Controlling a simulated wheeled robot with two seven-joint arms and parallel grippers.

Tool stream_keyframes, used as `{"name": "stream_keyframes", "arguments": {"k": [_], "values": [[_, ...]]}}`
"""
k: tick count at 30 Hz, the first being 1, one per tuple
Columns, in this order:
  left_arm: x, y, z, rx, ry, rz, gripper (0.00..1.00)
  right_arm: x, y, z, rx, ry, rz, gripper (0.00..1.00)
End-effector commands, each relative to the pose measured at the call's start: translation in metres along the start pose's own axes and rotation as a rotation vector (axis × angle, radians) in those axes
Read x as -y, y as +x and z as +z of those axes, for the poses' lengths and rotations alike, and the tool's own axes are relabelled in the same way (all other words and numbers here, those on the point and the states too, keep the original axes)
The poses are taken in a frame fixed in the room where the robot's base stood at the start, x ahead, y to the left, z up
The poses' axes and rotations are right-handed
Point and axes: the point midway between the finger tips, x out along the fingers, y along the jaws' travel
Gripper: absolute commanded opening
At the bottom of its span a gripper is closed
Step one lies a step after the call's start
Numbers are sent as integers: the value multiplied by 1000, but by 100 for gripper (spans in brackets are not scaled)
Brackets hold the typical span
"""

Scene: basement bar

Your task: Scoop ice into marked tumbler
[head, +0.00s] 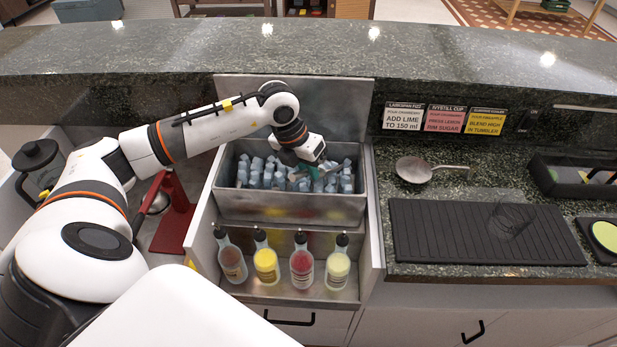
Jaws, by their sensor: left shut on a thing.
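My left gripper (312,157) is over the ice in the metal ice bin (290,208), in the open drawer behind the counter front. It is shut on a dark greenish thing, probably the ice scoop, which is mostly hidden by the gripper and the ice. Bluish ice cubes (256,172) fill the bin on both sides of the gripper. A clear glass (508,222), hard to make out, is on the black ribbed mat (430,238) at the right; no marking is readable on it. My right gripper is not in view.
Several bottles (266,265) with dark caps stand in front of the bin. A strainer (413,170) lies on the counter. Recipe cards (445,118) stand behind it. A black tray (580,178) is at the far right. A red stand (175,215) and a dark-lidded jar (38,165) are left.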

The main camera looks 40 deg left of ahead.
Motion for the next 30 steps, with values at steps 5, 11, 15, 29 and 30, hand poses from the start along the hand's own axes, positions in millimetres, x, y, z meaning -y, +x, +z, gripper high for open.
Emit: {"name": "stream_keyframes", "arguments": {"k": [5, 11, 15, 29, 30], "values": [[-2, -15, -3, -96, 5, 0, 0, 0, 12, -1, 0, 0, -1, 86], [-6, -33, -8, -199, 10, 6, 0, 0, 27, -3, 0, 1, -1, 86], [-8, -44, -11, -244, 11, 8, 0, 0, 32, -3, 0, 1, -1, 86], [-9, -47, -12, -253, 11, 9, 0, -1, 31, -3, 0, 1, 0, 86], [-9, -47, -12, -253, 11, 9, 0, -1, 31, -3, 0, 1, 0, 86]]}}
